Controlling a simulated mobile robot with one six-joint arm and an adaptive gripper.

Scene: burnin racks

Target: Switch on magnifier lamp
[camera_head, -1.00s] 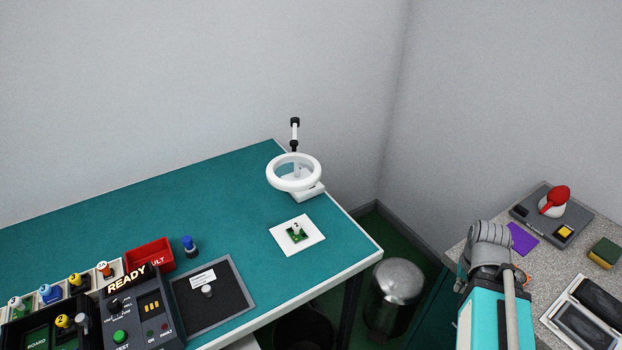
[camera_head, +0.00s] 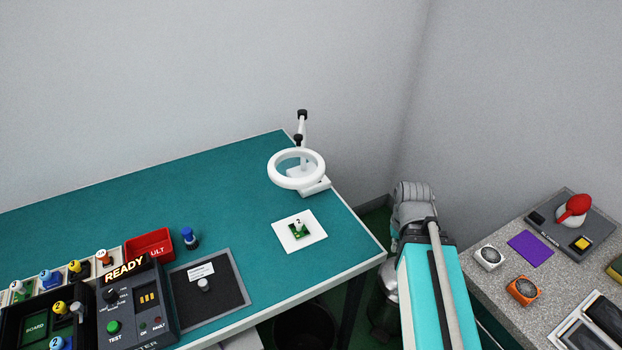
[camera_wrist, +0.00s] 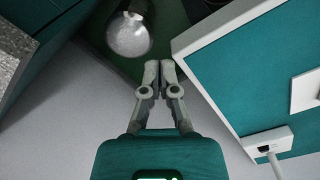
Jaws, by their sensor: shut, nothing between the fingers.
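The magnifier lamp (camera_head: 296,170) stands at the far right corner of the teal bench, with a white ring head, a white base and a jointed arm with black joints. In the wrist view its white base (camera_wrist: 268,143) shows at the lower right, with a small dark mark on it. My gripper (camera_wrist: 160,64) is shut and empty, in the air beside the bench edge and apart from the lamp. In the head view my arm hides the fingers.
A white pad with a green board (camera_head: 299,232) lies near the lamp. A tester (camera_head: 137,306), a red bin (camera_head: 150,245) and a blue-topped peg (camera_head: 190,238) are further left. A metal bin (camera_wrist: 129,36) stands on the floor. A grey counter (camera_head: 468,262) is at right.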

